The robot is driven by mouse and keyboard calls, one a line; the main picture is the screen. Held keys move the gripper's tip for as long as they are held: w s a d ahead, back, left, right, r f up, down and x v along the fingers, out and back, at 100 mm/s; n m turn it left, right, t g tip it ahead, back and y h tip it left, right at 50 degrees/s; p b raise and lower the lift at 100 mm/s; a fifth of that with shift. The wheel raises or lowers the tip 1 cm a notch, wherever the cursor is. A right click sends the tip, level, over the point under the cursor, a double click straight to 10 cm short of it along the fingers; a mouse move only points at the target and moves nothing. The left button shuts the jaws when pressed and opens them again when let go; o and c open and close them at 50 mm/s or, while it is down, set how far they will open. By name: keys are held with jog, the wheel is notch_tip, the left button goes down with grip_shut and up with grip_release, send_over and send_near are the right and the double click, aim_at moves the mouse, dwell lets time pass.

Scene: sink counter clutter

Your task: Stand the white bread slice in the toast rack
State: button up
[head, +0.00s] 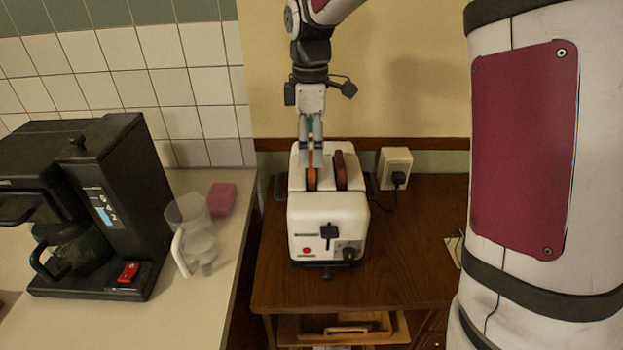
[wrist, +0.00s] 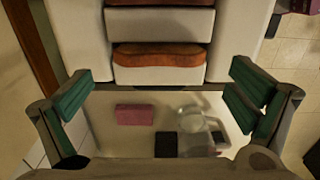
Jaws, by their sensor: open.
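A white two-slot toaster (head: 328,222) stands on a brown wooden cabinet. An orange-brown slice (head: 311,179) shows in its left slot and a darker brown slice (head: 340,170) in its right slot. I cannot tell for sure which is the white bread. My gripper (head: 311,160) is open and points down at the left slot, with its fingers close to the orange-brown slice. In the wrist view the gripper (wrist: 160,105) has its green-padded fingers wide apart with nothing held; the orange-brown slice (wrist: 160,51) lies beyond the gap between them. I cannot make out a toast rack.
A black coffee machine (head: 120,190), a clear jug (head: 195,235) and a pink sponge (head: 221,198) stand on the left counter. A wall socket (head: 395,165) with a plug and cord is behind the toaster. The cabinet top (head: 420,255) right of the toaster is mostly clear.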

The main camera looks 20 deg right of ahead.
aim_at(311, 180)
jog(key=shift+d+f+p, duration=0.15)
jog(key=shift+f+p, duration=0.35)
jog(key=shift+f, duration=2.2)
jog(key=c, duration=0.8)
